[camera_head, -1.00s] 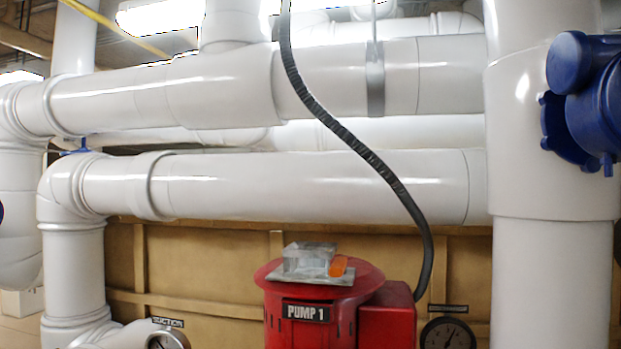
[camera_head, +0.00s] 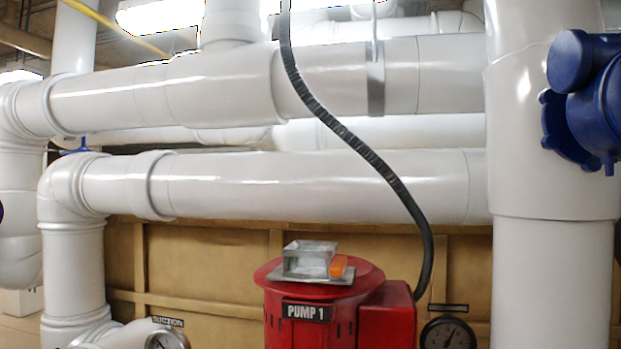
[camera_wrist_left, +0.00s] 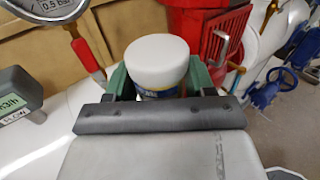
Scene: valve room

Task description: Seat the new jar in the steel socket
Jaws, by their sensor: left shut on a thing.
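The jar (camera_wrist_left: 157,60) has a white lid and shows in the left wrist view. A strip of its label is visible below the lid, and the rest is hidden behind the gripper body. My left gripper (camera_wrist_left: 159,78) has green fingers on both sides of the jar and is shut on it. The steel socket (camera_head: 308,260) is a square, open-topped metal box on a flat plate on top of the red pump, in the head view. Neither gripper shows in the head view, and my right gripper is in no frame.
The red pump (camera_head: 310,328) is labelled PUMP 1. An orange piece (camera_head: 338,266) sits beside the socket. A black hose (camera_head: 370,160) hangs behind the pump to its right. Large white pipes (camera_head: 300,185) cross behind, and a blue valve (camera_head: 590,100) is at the right.

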